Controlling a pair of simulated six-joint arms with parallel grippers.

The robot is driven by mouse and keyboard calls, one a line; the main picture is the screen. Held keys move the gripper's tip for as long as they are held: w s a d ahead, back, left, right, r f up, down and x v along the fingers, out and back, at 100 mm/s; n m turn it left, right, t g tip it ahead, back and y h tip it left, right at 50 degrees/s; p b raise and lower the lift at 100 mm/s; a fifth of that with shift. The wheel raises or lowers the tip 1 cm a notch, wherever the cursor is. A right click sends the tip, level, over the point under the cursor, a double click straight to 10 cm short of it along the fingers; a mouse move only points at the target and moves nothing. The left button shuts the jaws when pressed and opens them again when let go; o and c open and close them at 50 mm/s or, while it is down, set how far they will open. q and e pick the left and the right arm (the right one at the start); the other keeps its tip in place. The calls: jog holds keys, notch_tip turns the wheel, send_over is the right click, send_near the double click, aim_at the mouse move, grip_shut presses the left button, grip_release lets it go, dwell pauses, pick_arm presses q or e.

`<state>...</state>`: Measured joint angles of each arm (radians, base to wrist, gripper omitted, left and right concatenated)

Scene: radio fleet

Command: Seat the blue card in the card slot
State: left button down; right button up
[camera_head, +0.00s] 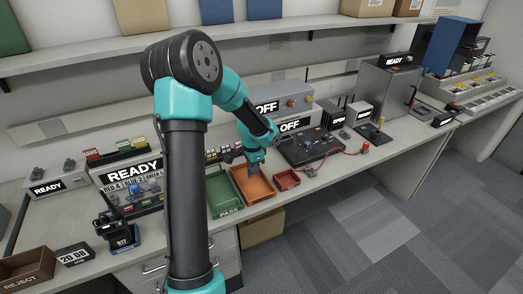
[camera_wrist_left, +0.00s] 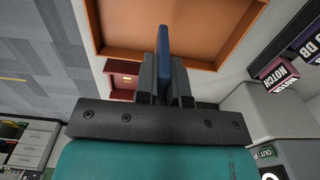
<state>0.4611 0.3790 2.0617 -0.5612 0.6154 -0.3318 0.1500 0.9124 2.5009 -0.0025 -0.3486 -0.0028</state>
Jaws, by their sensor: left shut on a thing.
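My left gripper (camera_head: 254,165) hangs over the orange tray (camera_head: 264,199) in the head view. In the left wrist view, its two dark fingers (camera_wrist_left: 163,80) are shut on a thin blue piece, the blue card (camera_wrist_left: 163,42), seen edge-on and sticking out past the fingertips. Behind it is the orange tray (camera_wrist_left: 95,25); I cannot tell how far the card is above the tray floor. I cannot make out the card slot with certainty in either view. My right gripper is not in view.
A green PASS tray (camera_head: 225,207) lies left of the orange tray, and a small red tray (camera_head: 287,180) right of it. A black board (camera_head: 311,148) with a red cable stands further right. A READY unit (camera_head: 134,176) stands left. My left arm hides part of the bench.

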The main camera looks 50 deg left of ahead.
pick_arm(q)
jog(key=w+a, duration=0.2)
jog(key=a, duration=0.1)
jog(key=w+a, duration=0.3)
jog(key=w+a+f, duration=0.1)
jog(key=w+a, duration=0.2)
jog(key=a, duration=0.1)
jog(key=shift+w+f, duration=0.1)
jog(key=shift+w, duration=0.1)
jog(key=shift+w+a, duration=0.1)
jog(key=shift+w+a+f, duration=0.1)
jog(key=shift+a+f, duration=0.05)
jog(key=shift+f, duration=1.65)
jog(key=shift+f, duration=0.15)
jog(key=c, duration=1.2)
grip_release()
notch_tip(320, 180, up, 12)
jog(key=shift+r, duration=0.15)
jog(key=shift+o, duration=0.2)
